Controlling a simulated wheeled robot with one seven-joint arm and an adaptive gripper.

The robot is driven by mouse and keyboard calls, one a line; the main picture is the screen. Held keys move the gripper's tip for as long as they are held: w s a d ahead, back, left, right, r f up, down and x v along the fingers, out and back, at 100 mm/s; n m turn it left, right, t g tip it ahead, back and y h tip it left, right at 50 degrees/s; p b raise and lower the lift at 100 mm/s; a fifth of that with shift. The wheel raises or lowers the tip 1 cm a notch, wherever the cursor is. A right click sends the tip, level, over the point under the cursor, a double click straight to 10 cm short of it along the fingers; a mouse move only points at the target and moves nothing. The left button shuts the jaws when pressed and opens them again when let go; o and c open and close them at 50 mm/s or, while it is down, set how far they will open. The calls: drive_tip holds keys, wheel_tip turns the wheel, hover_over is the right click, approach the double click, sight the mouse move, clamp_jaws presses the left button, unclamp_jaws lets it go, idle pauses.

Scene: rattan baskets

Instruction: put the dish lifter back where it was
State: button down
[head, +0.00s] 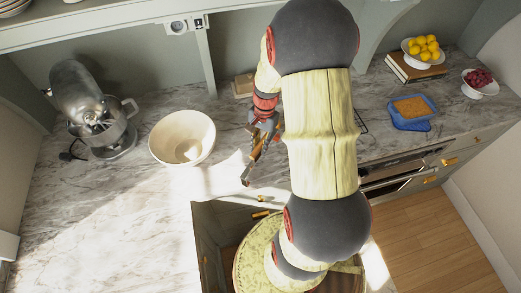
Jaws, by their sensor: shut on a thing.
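My gripper (262,138) is above the marble counter, to the right of a cream bowl, and points down and toward the near edge. It is shut on a slim brown and dark thing, which I take to be the dish lifter (249,173). The dish lifter slants down to the left, its lower end near the counter's front edge. I cannot tell whether it touches the counter. My arm hides part of the counter and whatever lies behind it.
The cream bowl (182,137) stands left of my gripper, and a stand mixer (90,105) farther left. At the right are a blue container (411,108), a lemon stand (424,50) on books and a bowl of red fruit (480,83). The counter's left front (100,230) is clear.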

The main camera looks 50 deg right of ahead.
drive_tip(key=shift+s+f, duration=0.1)
drive_tip(key=shift+f, duration=1.15)
drive_tip(key=shift+f, duration=0.1)
drive_tip(key=c, duration=1.7)
unclamp_jaws()
drive_tip(key=r, duration=0.4)
drive_tip(key=d+r, duration=0.1)
drive_tip(key=r, duration=0.7)
drive_tip(key=shift+w+d+p, duration=0.2)
drive_tip(key=shift+d+p, duration=0.1)
drive_tip(key=s+a+r+n+t, duration=0.2)
drive_tip(key=a+r+n, duration=0.3)
drive_tip(key=a, duration=0.3)
drive_tip(key=s+a+r+n+t+h, duration=0.1)
drive_tip(key=s+a+r+n+t, duration=0.1)
drive_tip(key=a+r+n, duration=0.3)
drive_tip(key=s+a+r+n+t, duration=0.2)
drive_tip(key=s+a+r+n, duration=0.2)
drive_tip(key=a+r, duration=0.6)
drive_tip(key=shift+a+n+h, duration=0.3)
drive_tip(key=shift+a+n, duration=0.35)
drive_tip(key=shift+n, duration=0.05)
